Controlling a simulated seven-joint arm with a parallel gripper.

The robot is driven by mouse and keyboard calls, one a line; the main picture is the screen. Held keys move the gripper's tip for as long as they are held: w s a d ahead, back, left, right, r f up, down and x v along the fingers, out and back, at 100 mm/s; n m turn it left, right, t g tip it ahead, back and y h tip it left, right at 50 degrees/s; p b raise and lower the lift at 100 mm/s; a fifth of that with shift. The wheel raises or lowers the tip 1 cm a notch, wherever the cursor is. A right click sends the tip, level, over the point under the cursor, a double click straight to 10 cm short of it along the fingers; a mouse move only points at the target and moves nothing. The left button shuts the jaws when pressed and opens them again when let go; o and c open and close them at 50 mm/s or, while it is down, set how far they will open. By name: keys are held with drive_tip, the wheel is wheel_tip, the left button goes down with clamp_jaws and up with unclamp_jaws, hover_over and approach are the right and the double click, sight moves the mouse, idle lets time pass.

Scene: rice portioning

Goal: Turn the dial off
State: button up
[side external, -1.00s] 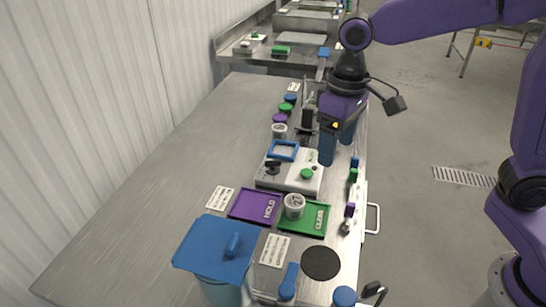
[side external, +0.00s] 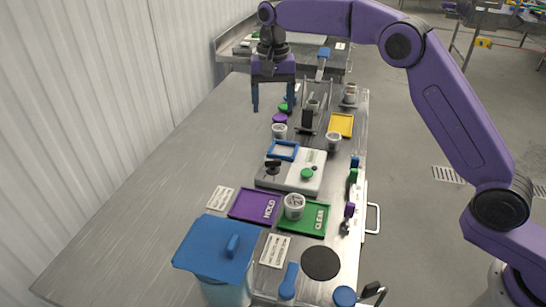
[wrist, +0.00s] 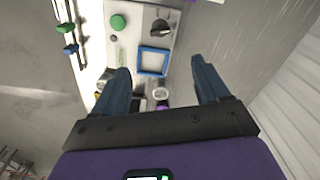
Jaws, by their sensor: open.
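The black dial (side external: 273,166) sits on the left front of a white device (side external: 312,158), which also carries a green button (side external: 307,174) and a blue square frame (side external: 283,150). In the wrist view the dial (wrist: 160,26) lies beyond my fingertips, near the top edge. My gripper (side external: 273,108) is open and empty, pointing down, behind the device and apart from the dial. In the wrist view its two blue fingers (wrist: 161,67) are spread wide, with the blue frame (wrist: 153,62) showing between them. The dial's setting is too small to read.
Purple (side external: 248,205) and green (side external: 318,231) trays lie in front of the device; a white cup (side external: 294,206) stands on the green one. A yellow tray (side external: 341,125) and small cups stand behind. A blue-lidded bin (side external: 217,246) stands at the front. The table's left side is clear.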

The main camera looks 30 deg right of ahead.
sight(273, 161)
wheel_tip(273, 161, down, 17)
drive_tip(key=shift+f, duration=0.15)
idle(0.5)
drive_tip(key=c, duration=1.1)
